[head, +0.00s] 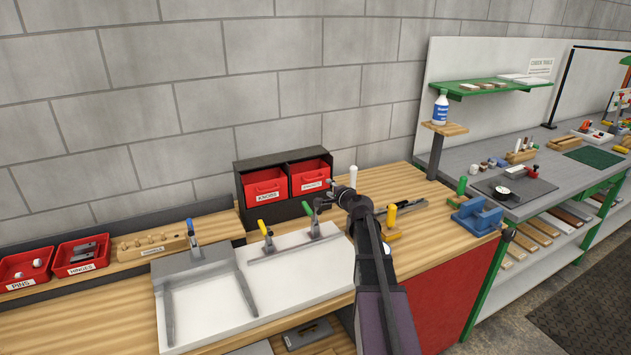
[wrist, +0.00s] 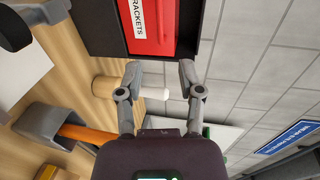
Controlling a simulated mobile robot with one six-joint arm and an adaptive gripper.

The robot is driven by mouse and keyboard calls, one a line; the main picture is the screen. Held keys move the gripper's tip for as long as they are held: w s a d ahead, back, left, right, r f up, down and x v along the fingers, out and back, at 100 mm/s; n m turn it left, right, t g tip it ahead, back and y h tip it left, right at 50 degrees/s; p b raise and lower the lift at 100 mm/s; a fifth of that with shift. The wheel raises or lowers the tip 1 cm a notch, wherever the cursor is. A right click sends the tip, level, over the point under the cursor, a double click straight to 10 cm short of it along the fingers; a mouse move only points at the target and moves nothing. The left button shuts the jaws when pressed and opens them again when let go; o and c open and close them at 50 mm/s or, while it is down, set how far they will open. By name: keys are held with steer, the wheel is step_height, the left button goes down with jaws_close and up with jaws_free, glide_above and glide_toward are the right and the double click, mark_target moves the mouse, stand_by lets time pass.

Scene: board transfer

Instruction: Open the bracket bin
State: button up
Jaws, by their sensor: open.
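The bracket bin (head: 310,180) is a red bin with a white label, in the right bay of a black two-bay rack against the wall. In the wrist view, the bracket bin (wrist: 152,25) shows at the top, labelled "BRACKETS", with its red front inside the black frame. It looks pushed in. My gripper (head: 328,193) is in front of and to the right of the rack. In the wrist view, my gripper (wrist: 159,76) is open, its two fingers apart with nothing held, and the bin lies past the fingertips.
A red knobs bin (head: 265,188) fills the left bay. A white-topped tan cylinder (wrist: 125,88) stands beyond my fingers. Clamps with a green handle (head: 307,208) and a yellow handle (head: 262,228) stand on the white fixture below the rack. A blue vise (head: 476,214) is to the right.

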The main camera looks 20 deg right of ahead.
mark_target(316, 179)
steer(key=w, duration=0.4)
steer(key=w+f+b, duration=0.1)
steer(key=w, duration=0.3)
steer(key=w+f+b, duration=0.1)
steer(key=w, duration=0.2)
steer(key=shift+w+a+f, duration=0.2)
steer(key=shift+w, duration=0.2)
jaws_close()
